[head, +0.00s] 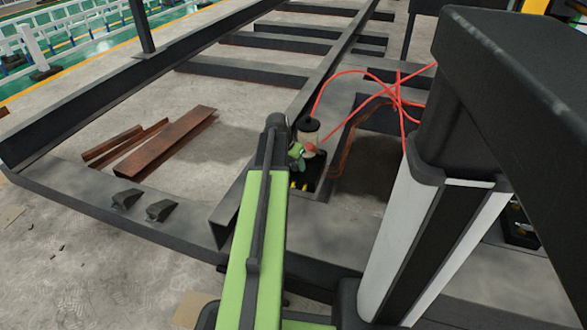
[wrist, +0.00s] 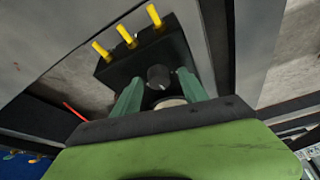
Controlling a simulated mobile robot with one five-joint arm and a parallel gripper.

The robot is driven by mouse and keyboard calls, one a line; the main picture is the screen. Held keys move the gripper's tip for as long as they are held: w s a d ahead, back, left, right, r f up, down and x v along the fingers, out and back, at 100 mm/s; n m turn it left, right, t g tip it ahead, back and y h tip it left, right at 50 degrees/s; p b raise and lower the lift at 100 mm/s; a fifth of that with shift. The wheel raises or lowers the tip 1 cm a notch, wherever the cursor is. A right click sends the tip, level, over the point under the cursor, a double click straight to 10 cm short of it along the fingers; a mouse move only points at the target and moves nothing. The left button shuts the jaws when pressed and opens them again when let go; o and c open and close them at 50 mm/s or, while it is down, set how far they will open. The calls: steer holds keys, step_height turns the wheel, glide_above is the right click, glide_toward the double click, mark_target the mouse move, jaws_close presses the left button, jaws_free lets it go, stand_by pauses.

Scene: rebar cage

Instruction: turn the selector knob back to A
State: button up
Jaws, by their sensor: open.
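The selector knob (wrist: 158,76) is a small dark round knob on a black box (wrist: 118,69), seen in the wrist view. Its pointer direction and any letter A cannot be made out. My gripper (wrist: 159,79) is open, with one green finger on each side of the knob in the picture. I cannot tell whether the fingers touch it. In the head view my gripper (head: 297,157) is over the black box (head: 318,171), and the knob is hidden there.
Several yellow pegs (wrist: 127,37) stand along the box's far edge. A pale round part (wrist: 170,103) shows between my fingers. A clear jar with a black cap (head: 308,129) and red hoses (head: 352,73) are close by. Dark steel beams (head: 100,205) surround the box.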

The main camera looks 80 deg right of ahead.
jaws_close()
steer(key=shift+w+n+t+h, duration=0.1)
steer(key=shift+n+t+h, duration=0.35)
steer(key=shift+n, duration=1.05)
jaws_free()
steer(key=p+v, duration=1.6)
steer(key=v, duration=0.1)
steer(key=shift+s+d+r, duration=0.2)
steer(key=shift+s+r, duration=0.1)
steer(key=shift+r, duration=0.1)
